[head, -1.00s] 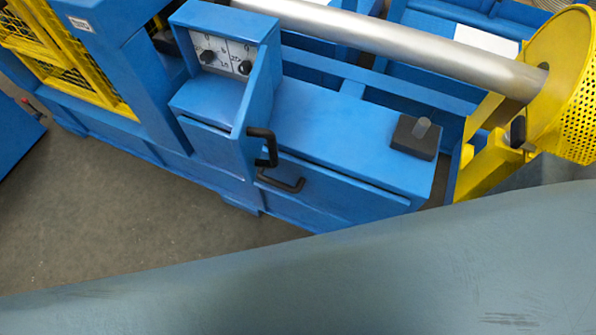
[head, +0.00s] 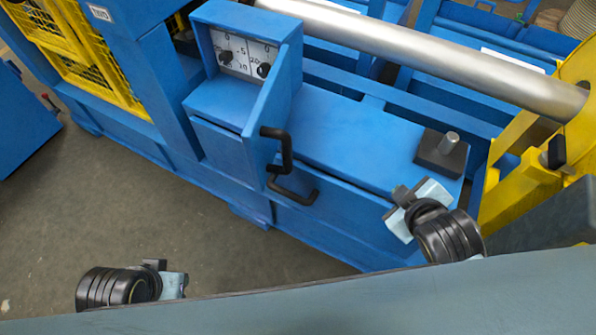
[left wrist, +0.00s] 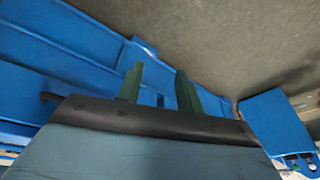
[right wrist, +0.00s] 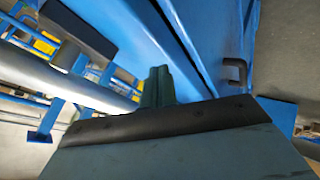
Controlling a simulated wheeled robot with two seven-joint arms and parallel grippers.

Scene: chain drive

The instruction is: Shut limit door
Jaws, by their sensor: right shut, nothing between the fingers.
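The limit door (head: 268,112) is a blue panel hinged at the right side of a blue box with a white dial face (head: 243,55). It stands open, swung out toward me, and the dials show. A black handle (head: 287,150) sits on its outer side. My right gripper (head: 402,196) is to the right of the door, apart from it, with fingers together and empty; the fingers also show in the right wrist view (right wrist: 157,85). My left gripper (head: 178,284) is low at the left, over the floor, far from the door. Its fingers are apart and empty in the left wrist view (left wrist: 158,85).
A second black handle (head: 291,190) is on the blue front panel below the door. A dark block with a metal peg (head: 440,155) stands on the blue bench by my right gripper. A steel shaft (head: 440,60) runs behind. The floor in front is clear.

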